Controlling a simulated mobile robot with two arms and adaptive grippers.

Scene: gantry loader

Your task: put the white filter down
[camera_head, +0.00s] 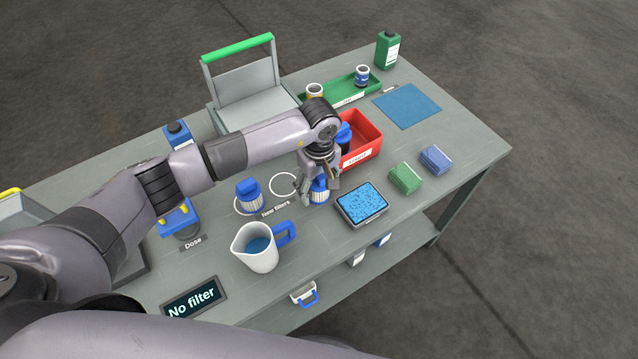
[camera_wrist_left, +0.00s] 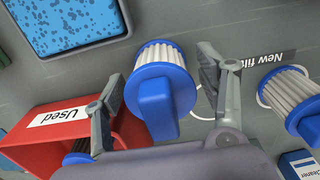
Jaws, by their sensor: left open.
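A white pleated filter with a blue cap (camera_head: 320,194) stands on the table to the right of an empty white ring (camera_head: 283,184). It also shows in the left wrist view (camera_wrist_left: 163,88). My left gripper (camera_head: 318,187) is open, with one finger on each side of this filter; in the wrist view gaps show between it and the fingers (camera_wrist_left: 160,75). Another white filter with a blue cap (camera_head: 249,196) stands to the left, by the "New filters" label (camera_head: 275,207). My right gripper is not in view.
A red "Used" bin (camera_head: 372,149) holding a blue-capped item stands just behind the gripper. A tray of blue liquid (camera_head: 362,203), a jug (camera_head: 256,250) and green and blue sponges (camera_head: 405,178) are nearby. A screen (camera_head: 193,298) reads "No filter".

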